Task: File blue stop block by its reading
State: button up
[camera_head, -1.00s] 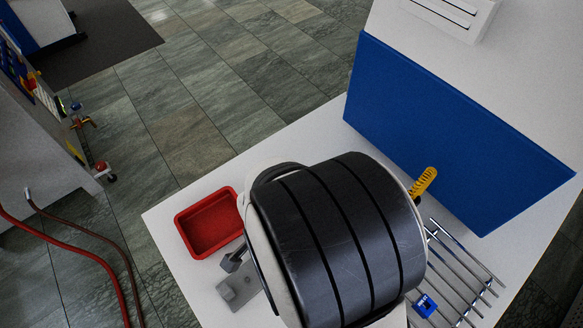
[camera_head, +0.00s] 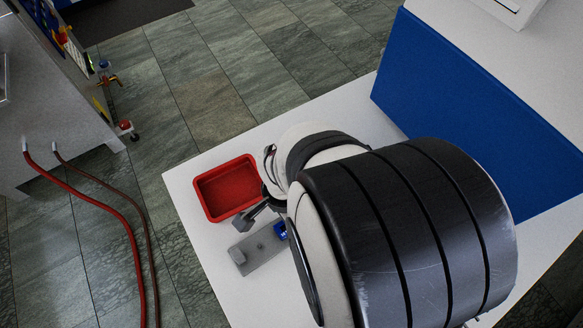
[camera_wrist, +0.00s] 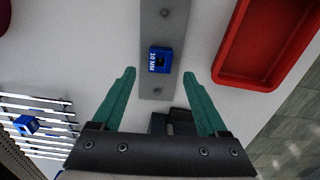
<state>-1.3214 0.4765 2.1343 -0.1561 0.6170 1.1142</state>
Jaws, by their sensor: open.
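A blue stop block (camera_wrist: 160,60) with small white lettering, too small to read surely, sits on a grey metal plate (camera_wrist: 152,92). In the head view the block (camera_head: 281,229) shows partly beside my arm, at the right end of the plate (camera_head: 262,252). My gripper (camera_wrist: 160,76) is open and empty, its green fingers pointing at the plate. In the wrist view the block appears just beyond the fingertips, between their lines; it is not gripped. A second blue block (camera_wrist: 26,124) lies on a rack of metal bars (camera_wrist: 50,108) at the left.
A red tray (camera_head: 227,187) stands beside the plate; it shows empty in the head view and at the right in the wrist view (camera_wrist: 231,62). A blue panel (camera_head: 470,125) stands behind my arm. My arm hides much of the white table (camera_head: 190,180).

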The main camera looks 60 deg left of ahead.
notch_tip(320, 180, up, 12)
jog(key=shift+r, duration=0.1)
jog(key=w+d+r+m, duration=0.2)
jog(key=w+d+r, duration=0.1)
jog(key=w+d, duration=0.45)
jog(key=s+d+m+y, duration=0.1)
jog(key=d+m, duration=0.1)
jog(key=d, duration=0.8)
jog(key=s+d+m, duration=0.2)
jog(key=d, duration=0.9)
jog(key=shift+r+y, duration=0.25)
jog(key=shift+y, duration=0.15)
jog(key=shift+o, duration=0.3)
jog(key=shift+w+d, duration=0.1)
